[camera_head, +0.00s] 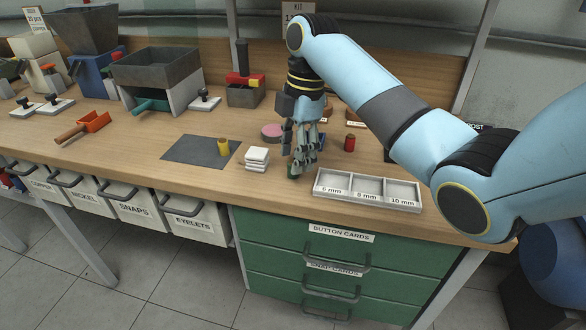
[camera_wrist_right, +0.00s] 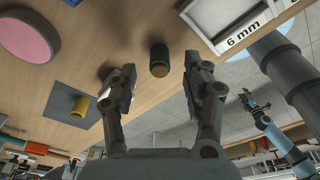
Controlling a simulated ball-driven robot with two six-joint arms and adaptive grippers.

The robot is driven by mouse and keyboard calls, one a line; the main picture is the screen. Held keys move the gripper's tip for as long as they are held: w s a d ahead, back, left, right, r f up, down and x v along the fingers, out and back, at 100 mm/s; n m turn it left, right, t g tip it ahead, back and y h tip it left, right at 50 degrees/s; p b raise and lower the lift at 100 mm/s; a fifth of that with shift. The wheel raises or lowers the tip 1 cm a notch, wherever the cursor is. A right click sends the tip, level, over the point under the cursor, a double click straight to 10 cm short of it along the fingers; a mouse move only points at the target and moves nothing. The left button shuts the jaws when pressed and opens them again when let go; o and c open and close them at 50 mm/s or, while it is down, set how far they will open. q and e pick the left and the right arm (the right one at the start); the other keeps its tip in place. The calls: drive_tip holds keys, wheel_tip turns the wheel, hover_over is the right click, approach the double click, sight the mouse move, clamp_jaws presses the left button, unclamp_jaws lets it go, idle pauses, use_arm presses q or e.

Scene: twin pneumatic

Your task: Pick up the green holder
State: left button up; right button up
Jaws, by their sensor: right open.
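The green holder (camera_wrist_right: 159,62) is a short dark-green cylinder with a tan end, standing on the wooden table. In the head view only a sliver of green (camera_head: 292,175) shows low behind my right fingers, just left of the white compartment tray (camera_head: 318,188). My right gripper (camera_head: 301,168) points down over it. In the wrist view the open fingers (camera_wrist_right: 160,70) are on either side of the holder, with gaps showing; contact is not visible. Small in the wrist view is another arm with a dark gripper (camera_wrist_right: 252,103), apparently my left; its jaws are unclear.
A red holder (camera_head: 350,143) is to the right, a pink disc (camera_head: 271,131) behind. Table front is clear left of the tray.

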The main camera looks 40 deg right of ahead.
drive_tip(key=shift+a+f, duration=0.2)
drive_tip(key=shift+f, duration=1.05)
clamp_jaws()
drive_tip(key=shift+r, duration=0.15)
